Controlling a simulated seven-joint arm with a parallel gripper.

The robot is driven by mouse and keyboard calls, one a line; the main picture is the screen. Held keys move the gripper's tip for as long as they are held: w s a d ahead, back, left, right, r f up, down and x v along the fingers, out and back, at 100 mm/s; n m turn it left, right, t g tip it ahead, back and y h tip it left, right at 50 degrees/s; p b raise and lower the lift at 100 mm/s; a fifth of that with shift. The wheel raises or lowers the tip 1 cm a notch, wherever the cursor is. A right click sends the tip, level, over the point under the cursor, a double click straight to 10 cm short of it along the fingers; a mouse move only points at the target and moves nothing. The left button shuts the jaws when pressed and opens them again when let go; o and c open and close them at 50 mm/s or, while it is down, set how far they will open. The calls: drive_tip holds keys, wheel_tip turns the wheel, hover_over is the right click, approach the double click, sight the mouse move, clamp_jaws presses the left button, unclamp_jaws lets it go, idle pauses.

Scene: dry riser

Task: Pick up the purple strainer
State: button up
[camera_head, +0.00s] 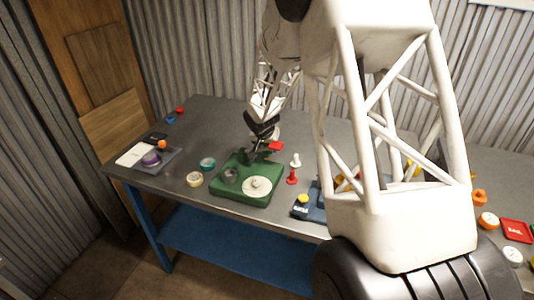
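A small purple round piece (151,159), which looks like the purple strainer, sits at the left end of the table on or against a white flat item (133,155). It is too small to make out its shape fully. My gripper (262,138) is black and hangs over the back of the green tray (216,190), well to the right of the purple piece. Its fingertips are small and dark, and I cannot tell whether they are open or shut, or whether they hold anything.
The green tray carries a grey cup-like part (231,175) and a pale disc (257,186). Teal (207,164) and cream (195,179) rings lie left of it, red (292,177) and white (295,160) pieces right. My arm covers much of the table's right side.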

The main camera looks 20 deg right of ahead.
idle(0.3)
clamp_jaws()
drive_tip(key=shift+r, duration=0.1)
drive_tip(key=shift+r, duration=4.95)
